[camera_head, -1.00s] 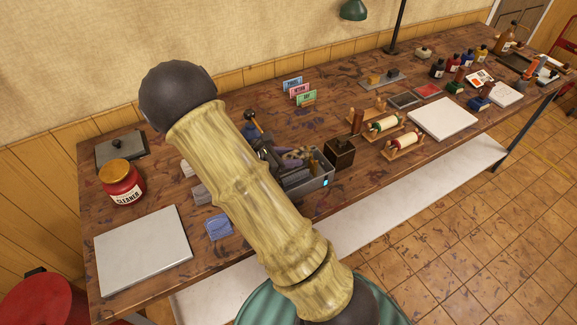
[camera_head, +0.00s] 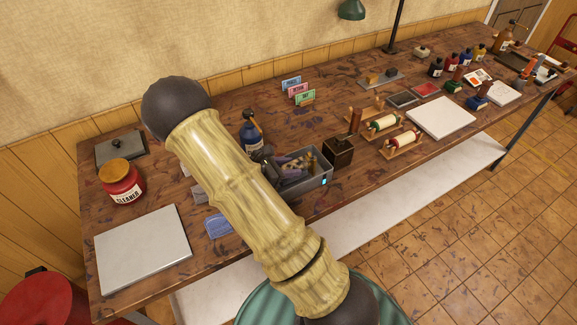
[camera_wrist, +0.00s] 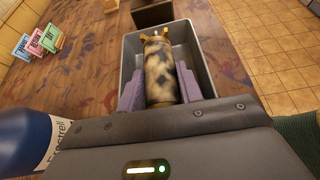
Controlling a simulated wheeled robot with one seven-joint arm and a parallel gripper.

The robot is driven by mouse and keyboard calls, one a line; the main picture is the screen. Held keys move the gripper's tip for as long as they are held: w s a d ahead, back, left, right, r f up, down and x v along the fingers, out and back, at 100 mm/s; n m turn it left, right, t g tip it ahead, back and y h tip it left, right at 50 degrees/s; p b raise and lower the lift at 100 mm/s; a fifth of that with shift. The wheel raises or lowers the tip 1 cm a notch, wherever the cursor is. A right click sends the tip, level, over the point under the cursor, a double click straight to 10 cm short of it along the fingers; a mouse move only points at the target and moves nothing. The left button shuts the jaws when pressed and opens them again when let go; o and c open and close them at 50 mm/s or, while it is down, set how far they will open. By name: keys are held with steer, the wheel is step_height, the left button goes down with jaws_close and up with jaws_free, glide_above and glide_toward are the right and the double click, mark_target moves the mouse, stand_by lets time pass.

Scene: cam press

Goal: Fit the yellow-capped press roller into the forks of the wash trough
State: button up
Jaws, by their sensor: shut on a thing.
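My gripper (camera_wrist: 160,84) has its two purple fingers on either side of the press roller (camera_wrist: 160,68), shut on it. The roller is mottled dark and cream, with a yellowish end at the far side. It lies within the outline of the grey wash trough (camera_wrist: 198,62) in the wrist view. My arm hides part of this area.
A blue bottle (camera_head: 250,136) stands just behind my gripper. A dark wooden box (camera_head: 338,155) stands right of the trough. Two other rollers, green-ended (camera_head: 386,123) and red-ended (camera_head: 404,143), lie on wooden stands further right. Coloured cards (camera_head: 296,92) stand behind.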

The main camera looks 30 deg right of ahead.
steer(key=o, duration=1.2)
steer(key=shift+r, duration=0.15)
steer(key=shift+a, duration=0.3)
steer(key=b+v, duration=0.1)
steer(key=v, duration=1)
steer(key=shift+a+r+b, duration=0.15)
steer(key=shift+a+b, duration=0.05)
steer(key=shift+b, duration=0.1)
